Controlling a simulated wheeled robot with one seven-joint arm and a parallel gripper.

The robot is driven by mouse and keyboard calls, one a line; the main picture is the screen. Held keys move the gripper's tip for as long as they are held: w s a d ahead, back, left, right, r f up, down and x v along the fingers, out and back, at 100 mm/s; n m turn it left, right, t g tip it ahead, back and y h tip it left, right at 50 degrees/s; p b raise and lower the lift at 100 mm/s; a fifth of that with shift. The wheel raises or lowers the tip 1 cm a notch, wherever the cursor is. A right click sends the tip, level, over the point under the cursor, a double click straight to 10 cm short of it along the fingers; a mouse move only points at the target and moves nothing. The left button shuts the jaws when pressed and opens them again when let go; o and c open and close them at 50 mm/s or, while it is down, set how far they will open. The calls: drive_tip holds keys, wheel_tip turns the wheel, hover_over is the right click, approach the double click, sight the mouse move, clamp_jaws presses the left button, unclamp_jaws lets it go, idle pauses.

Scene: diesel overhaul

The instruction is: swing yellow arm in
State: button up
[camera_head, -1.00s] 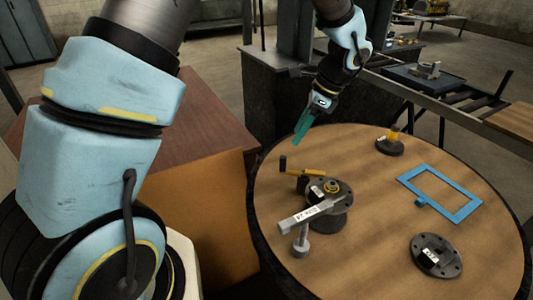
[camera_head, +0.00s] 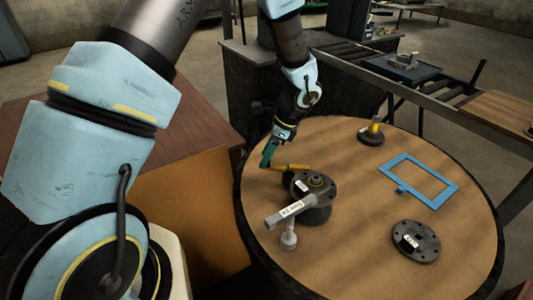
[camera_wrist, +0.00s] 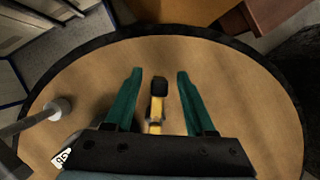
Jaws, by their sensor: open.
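The yellow arm (camera_head: 291,167) sticks out to the left from a dark round fixture (camera_head: 318,205) on the round table. In the wrist view the yellow arm (camera_wrist: 157,106), with its black end knob (camera_wrist: 159,86), lies between my two teal fingers. My gripper (camera_head: 267,158) is open and sits at the arm's outer end, one finger on each side, with gaps showing on both sides in the wrist view. The knob is mostly hidden behind my fingers in the head view. A grey labelled lever (camera_head: 287,211) also extends from the fixture, toward the front left, above a grey post (camera_head: 288,238).
On the round table (camera_head: 350,260) are a dark flanged disc (camera_head: 416,242) at right, a blue rectangular frame (camera_head: 386,170), and a small black base with a yellow top (camera_head: 371,132). A roller conveyor (camera_head: 440,85) stands behind. The table's front is clear.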

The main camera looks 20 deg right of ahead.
clamp_jaws()
idle(0.3)
idle(1.1)
